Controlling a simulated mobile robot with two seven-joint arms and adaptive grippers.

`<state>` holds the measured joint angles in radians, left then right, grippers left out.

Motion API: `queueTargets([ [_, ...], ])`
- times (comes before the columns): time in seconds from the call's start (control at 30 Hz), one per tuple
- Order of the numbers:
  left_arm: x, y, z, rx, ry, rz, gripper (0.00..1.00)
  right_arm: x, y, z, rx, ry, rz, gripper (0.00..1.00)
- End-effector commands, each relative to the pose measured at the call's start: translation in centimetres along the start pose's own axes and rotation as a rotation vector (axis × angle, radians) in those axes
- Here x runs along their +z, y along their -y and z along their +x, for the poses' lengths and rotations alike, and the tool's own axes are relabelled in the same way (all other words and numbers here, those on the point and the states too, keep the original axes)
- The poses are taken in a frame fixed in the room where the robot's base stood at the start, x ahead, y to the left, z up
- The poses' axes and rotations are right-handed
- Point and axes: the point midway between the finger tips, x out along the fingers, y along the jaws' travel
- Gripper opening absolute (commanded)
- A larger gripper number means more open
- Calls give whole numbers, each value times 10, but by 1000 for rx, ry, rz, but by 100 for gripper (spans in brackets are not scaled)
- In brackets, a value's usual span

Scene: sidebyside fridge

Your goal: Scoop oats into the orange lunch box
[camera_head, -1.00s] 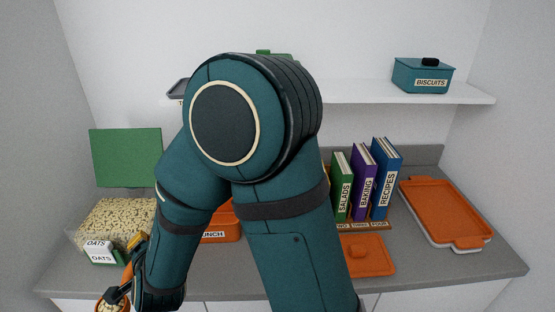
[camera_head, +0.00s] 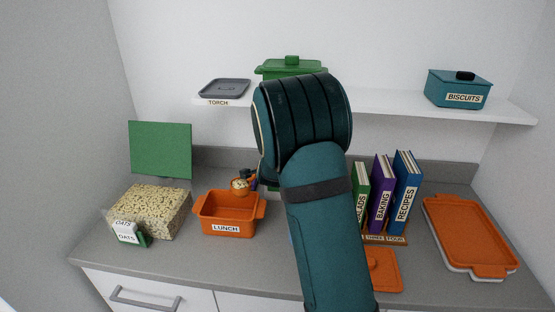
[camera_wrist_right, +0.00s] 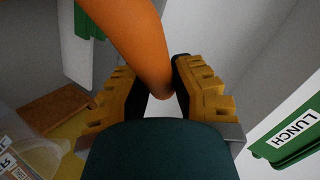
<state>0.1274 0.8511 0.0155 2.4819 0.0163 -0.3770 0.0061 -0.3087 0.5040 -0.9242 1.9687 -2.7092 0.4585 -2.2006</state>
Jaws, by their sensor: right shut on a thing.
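The orange lunch box (camera_head: 246,228), labelled LUNCH, stands open on the counter. The oats container (camera_head: 185,220), clear and full of oats, stands to its left with its green lid (camera_head: 160,150) upright behind. A small scoop (camera_head: 240,187) with pale oats in its bowl shows just above the lunch box's back rim. My right gripper (camera_head: 253,180) is beside it, partly hidden by my arm. In the right wrist view the right gripper (camera_wrist_right: 158,97) is shut on the orange scoop handle (camera_wrist_right: 135,40). My left gripper is not in view.
A green thing labelled LUNCH (camera_wrist_right: 285,150) shows in the right wrist view. A shelf (camera_head: 395,103) above carries a green pot (camera_head: 291,67) and biscuits tin (camera_head: 458,90).

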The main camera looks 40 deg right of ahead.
Motion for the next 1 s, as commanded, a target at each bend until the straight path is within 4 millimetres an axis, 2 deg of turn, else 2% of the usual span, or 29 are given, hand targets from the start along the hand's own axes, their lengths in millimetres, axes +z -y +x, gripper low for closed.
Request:
queueTargets([
  [0.1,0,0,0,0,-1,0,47,-7,1,3,2,-7,5,0],
  [0.53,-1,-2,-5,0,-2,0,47,-7,2,1,4,-3,3,0],
  [0.93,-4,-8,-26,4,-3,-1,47,9,-22,16,64,-35,-112,0],
  [1.0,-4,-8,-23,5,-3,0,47,9,-22,17,62,-35,-108,0],
])
